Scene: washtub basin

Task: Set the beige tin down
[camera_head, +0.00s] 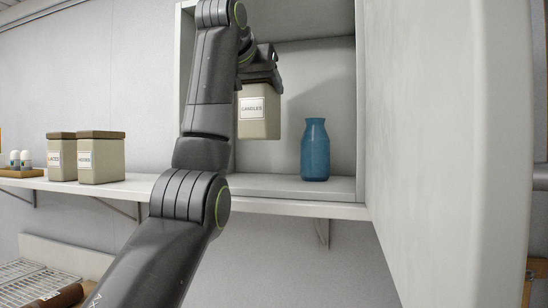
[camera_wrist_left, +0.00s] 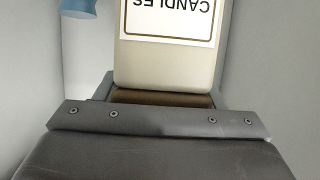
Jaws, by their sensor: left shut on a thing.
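The beige tin (camera_head: 258,122) has a white label reading CANDLES. In the head view it hangs below my left gripper (camera_head: 262,82), inside the open white cabinet. Its bottom looks clear of the cabinet floor (camera_head: 280,187). My left gripper is shut on the tin's top. In the left wrist view the tin (camera_wrist_left: 165,68) shows close up beyond the gripper (camera_wrist_left: 160,112), with its label upside down. My left arm hides the cabinet's left side and part of the tin. My right gripper is not in view.
A blue bottle (camera_head: 315,150) stands in the cabinet to the right of the tin; part of it shows in the left wrist view (camera_wrist_left: 78,14). Two lidded beige tins (camera_head: 101,160) (camera_head: 62,158) stand on the shelf at left. A large white door panel (camera_head: 450,150) fills the right.

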